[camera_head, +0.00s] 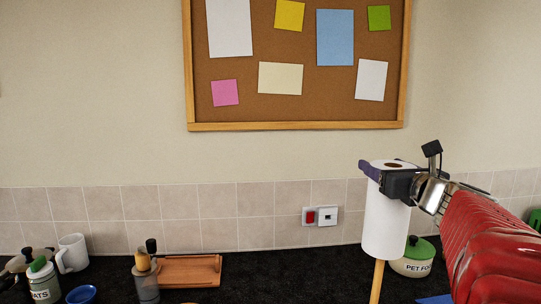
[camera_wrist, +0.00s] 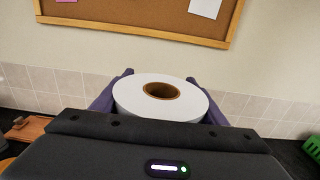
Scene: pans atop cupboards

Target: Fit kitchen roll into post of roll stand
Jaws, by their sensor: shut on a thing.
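The white kitchen roll (camera_head: 386,220) is upright in my gripper (camera_head: 385,170), which is shut around its upper part. In the wrist view the roll (camera_wrist: 135,100) shows its top with a brown cardboard core, between the purple fingers of my gripper (camera_wrist: 160,92). A light wooden post (camera_head: 377,283) shows directly below the roll's lower end in the head view. I cannot tell whether the post's top is inside the core or behind the roll. The base of the roll stand is out of view.
A green-lidded pet food pot (camera_head: 413,258) stands close to the right of the roll. A wooden tray (camera_head: 190,270), a grey mill-like item (camera_head: 145,280), a white mug (camera_head: 72,253) and a labelled jar (camera_head: 44,282) stand at the left. The dark worktop (camera_head: 290,265) is clear in the middle.

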